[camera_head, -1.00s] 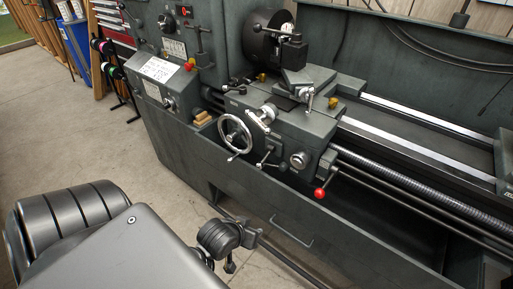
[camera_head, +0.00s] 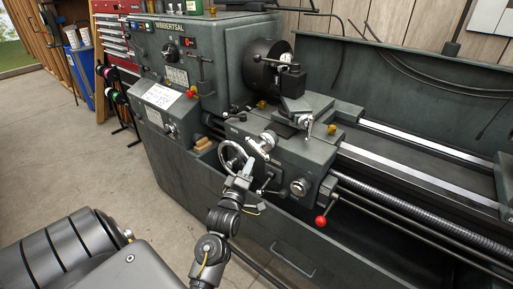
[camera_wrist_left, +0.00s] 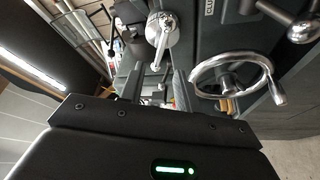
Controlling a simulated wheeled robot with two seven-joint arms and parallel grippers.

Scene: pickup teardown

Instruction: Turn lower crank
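A small silver crank (camera_head: 267,141) sits on the lathe carriage in the head view, just above and right of the large handwheel (camera_head: 222,152). A second crank (camera_head: 308,122) is higher on the compound slide. My left gripper (camera_head: 243,171) is in front of the handwheel and partly covers its lower right side. In the left wrist view the gripper (camera_wrist_left: 157,83) has its two fingers apart with nothing held. A silver crank (camera_wrist_left: 165,28) lies ahead, its handle pointing toward the finger gap; contact is not seen. The handwheel (camera_wrist_left: 202,68) is right of the fingers. My right gripper is not in view.
A red-knobbed lever (camera_head: 320,221) and a round knob (camera_head: 299,187) are right of my gripper on the apron. The lead screw (camera_head: 400,186) runs right. Clear floor (camera_head: 120,175) lies left of the lathe.

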